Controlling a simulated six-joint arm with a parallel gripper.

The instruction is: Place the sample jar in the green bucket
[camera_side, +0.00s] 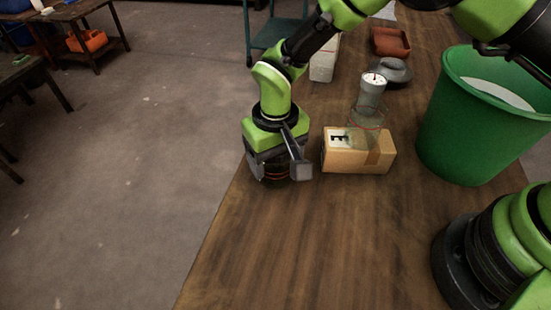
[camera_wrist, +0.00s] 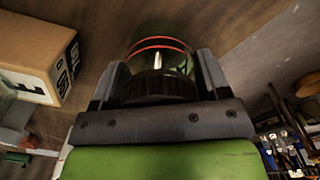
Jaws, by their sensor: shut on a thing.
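The sample jar (camera_wrist: 160,57) is clear, with a dark ribbed lid and red rings. My gripper (camera_wrist: 162,72) is shut on it, one finger on each side, with the lid toward the palm in the wrist view. In the side view my gripper (camera_side: 279,168) points down near the table's left edge, and the jar (camera_side: 276,173) shows only as a dark, red-ringed piece between the fingers. I cannot tell whether the jar touches the table. The green bucket (camera_side: 448,140) stands upright at the right, well apart from my gripper, with something pale showing inside.
A cardboard box (camera_side: 375,160) lies between my gripper and the bucket; it also shows in the wrist view (camera_wrist: 30,50). A clear vessel with a grey gauge-like top (camera_side: 373,88) stands behind it. A grey round part (camera_side: 391,72) and brown tray (camera_side: 390,42) lie farther back. The front wooden table (camera_side: 300,250) is clear.

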